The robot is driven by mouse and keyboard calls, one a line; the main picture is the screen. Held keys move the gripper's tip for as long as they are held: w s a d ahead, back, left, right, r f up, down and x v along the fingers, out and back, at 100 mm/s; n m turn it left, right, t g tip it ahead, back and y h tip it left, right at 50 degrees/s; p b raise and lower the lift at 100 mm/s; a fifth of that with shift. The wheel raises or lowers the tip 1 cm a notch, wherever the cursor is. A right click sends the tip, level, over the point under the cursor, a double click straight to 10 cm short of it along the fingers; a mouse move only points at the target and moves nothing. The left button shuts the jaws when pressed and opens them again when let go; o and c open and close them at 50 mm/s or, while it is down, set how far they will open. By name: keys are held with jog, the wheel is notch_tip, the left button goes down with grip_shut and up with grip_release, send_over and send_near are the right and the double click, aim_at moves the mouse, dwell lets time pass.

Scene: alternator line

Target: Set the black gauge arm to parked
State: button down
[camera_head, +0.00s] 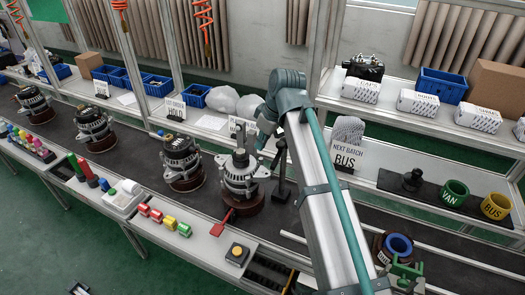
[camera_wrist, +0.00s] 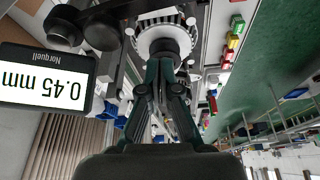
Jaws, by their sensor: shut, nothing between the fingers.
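In the wrist view, which looks upside down, a black digital gauge (camera_wrist: 45,78) reads 0.45 mm. Black gauge-arm parts with round knobs (camera_wrist: 100,28) are beside it, left of my fingers. In the head view a black gauge stand (camera_head: 283,182) stands right of the nearest alternator (camera_head: 240,178); its upper part is largely hidden behind my arm. My gripper (camera_wrist: 161,68) is shut and empty, its fingertips in front of the alternator's round top. The head view shows my gripper (camera_head: 266,135) only partly, close to the stand. I cannot tell whether it touches the gauge arm.
Several other alternators stand along the dark conveyor, such as one at the middle (camera_head: 183,165). A red paddle (camera_head: 221,224) and a yellow button box (camera_head: 237,254) lie at the front edge. A "NEXT BATCH BUS" sign (camera_head: 347,157) and a shelf of boxes are behind my arm.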

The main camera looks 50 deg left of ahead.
jog(key=b+v, duration=0.1)
jog(key=v, duration=0.6)
jog(key=shift+w+r, duration=0.2)
jog(key=shift+w, duration=0.15)
jog(key=shift+d, duration=0.1)
